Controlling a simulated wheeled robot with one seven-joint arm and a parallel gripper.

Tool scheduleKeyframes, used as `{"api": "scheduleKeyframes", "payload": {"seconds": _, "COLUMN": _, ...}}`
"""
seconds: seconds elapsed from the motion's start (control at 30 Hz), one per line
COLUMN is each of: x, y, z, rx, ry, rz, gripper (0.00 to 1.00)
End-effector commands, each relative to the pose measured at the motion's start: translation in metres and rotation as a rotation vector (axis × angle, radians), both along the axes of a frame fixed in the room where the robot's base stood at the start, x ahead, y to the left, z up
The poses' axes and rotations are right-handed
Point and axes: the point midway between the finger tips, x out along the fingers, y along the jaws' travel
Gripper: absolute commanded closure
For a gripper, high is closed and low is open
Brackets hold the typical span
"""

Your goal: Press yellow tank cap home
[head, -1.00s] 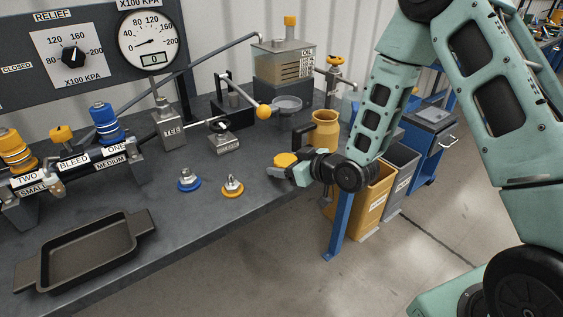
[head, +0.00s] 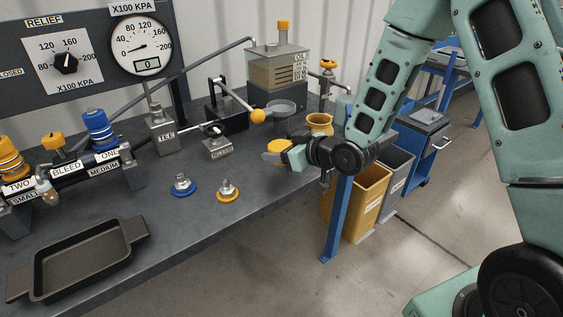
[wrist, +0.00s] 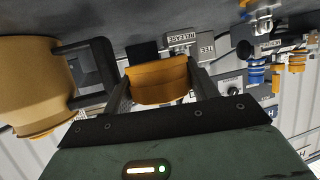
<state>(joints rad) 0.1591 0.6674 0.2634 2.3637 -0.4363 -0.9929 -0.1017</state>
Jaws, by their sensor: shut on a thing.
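My gripper (head: 284,152) is shut on a yellow cap (head: 275,147) and holds it in the air over the right end of the bench. In the wrist view the rounded yellow cap (wrist: 158,80) sits between both fingers. The grey tank (head: 278,68) labelled OIL stands at the back of the bench, with a yellow piece (head: 284,27) upright on its top. The held cap is apart from the tank, in front of it. The cap's underside is hidden.
A brass-coloured jug (head: 319,122) stands just behind my gripper; its black handle (wrist: 90,70) is close in the wrist view. A lever with a yellow ball (head: 257,116) lies to the left. Blue (head: 182,186) and yellow-ringed (head: 228,191) fittings stand on the bench.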

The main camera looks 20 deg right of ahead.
Motion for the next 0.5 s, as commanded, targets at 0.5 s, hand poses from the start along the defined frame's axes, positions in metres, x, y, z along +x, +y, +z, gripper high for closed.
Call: {"api": "scheduleKeyframes", "payload": {"seconds": 0.5, "x": 0.000, "y": 0.000, "z": 0.102, "rx": -0.001, "ry": -0.004, "rz": 0.000, "gripper": 0.64}}
